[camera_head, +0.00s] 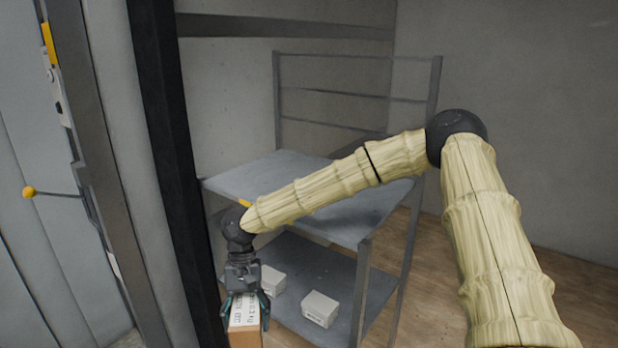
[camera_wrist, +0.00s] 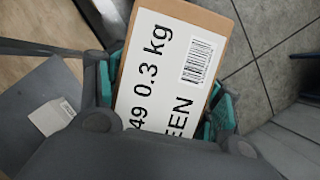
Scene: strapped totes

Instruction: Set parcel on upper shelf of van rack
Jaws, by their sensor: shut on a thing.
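My gripper (camera_head: 245,297) is shut on a brown parcel (camera_head: 246,336) with a white label. It holds the parcel in front of the rack, low and left, below the level of the upper shelf (camera_head: 335,215). In the wrist view the parcel (camera_wrist: 205,20) sits between the teal finger pads of my gripper (camera_wrist: 165,105); its label reads "0.3 kg" and has a barcode. The upper shelf is a grey metal plate, and my forearm hides part of it. The visible part looks mostly bare, with a small yellow mark near its left edge.
The lower shelf (camera_head: 335,270) carries two white boxes, one on the left (camera_head: 271,281) and one nearer the front (camera_head: 320,309). A dark upright door post (camera_head: 175,190) stands close left of my gripper. Rack posts (camera_head: 362,290) rise at the corners.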

